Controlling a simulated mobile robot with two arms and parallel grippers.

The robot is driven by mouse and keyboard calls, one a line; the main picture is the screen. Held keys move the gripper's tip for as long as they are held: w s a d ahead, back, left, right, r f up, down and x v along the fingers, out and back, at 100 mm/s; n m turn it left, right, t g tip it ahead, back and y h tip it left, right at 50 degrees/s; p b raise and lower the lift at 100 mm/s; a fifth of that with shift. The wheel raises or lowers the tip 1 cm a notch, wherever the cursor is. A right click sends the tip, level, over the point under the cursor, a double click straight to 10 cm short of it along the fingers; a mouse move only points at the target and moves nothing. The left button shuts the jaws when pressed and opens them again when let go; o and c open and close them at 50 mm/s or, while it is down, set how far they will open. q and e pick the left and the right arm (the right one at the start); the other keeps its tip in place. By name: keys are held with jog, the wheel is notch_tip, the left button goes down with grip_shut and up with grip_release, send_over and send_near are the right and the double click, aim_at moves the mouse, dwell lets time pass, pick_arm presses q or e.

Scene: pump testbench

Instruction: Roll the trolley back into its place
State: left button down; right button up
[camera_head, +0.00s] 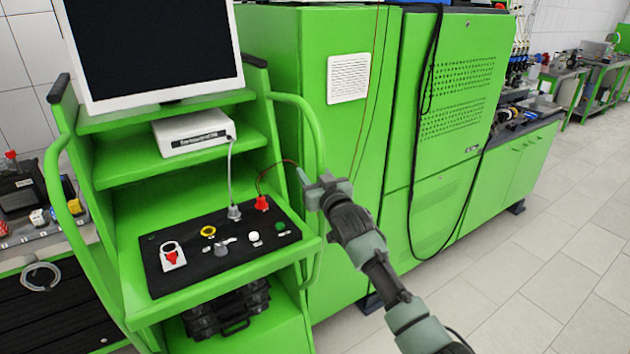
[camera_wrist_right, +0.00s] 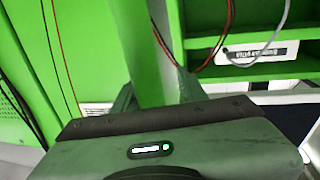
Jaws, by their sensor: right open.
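The trolley (camera_head: 187,177) is a green shelved cart at the left in the head view. It carries a monitor (camera_head: 155,45), a white box (camera_head: 193,132) and a black control panel (camera_head: 205,262). A curved green handle stands on each side, the right-hand handle (camera_head: 313,128) and the left-hand handle (camera_head: 57,190). My right gripper (camera_head: 314,187) is at the lower part of the right-hand handle. In the right wrist view the open fingers (camera_wrist_right: 157,93) lie on either side of a green bar (camera_wrist_right: 146,55); contact cannot be told. My left gripper is out of view.
A tall green cabinet (camera_head: 440,110) stands right of the trolley, with a black cable (camera_head: 411,200) hanging down its front. A workbench (camera_head: 60,290) with small parts is at the left. The tiled floor (camera_head: 540,260) is clear at the right.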

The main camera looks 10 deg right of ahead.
pick_arm(q)
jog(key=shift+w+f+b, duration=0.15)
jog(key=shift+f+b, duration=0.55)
jog(key=shift+b, duration=0.05)
pick_arm(e)
jog(key=s, duration=0.7)
jog(key=shift+s+d+f, duration=0.15)
jog(key=shift+s+d, duration=0.05)
jog(key=shift+d, duration=0.1)
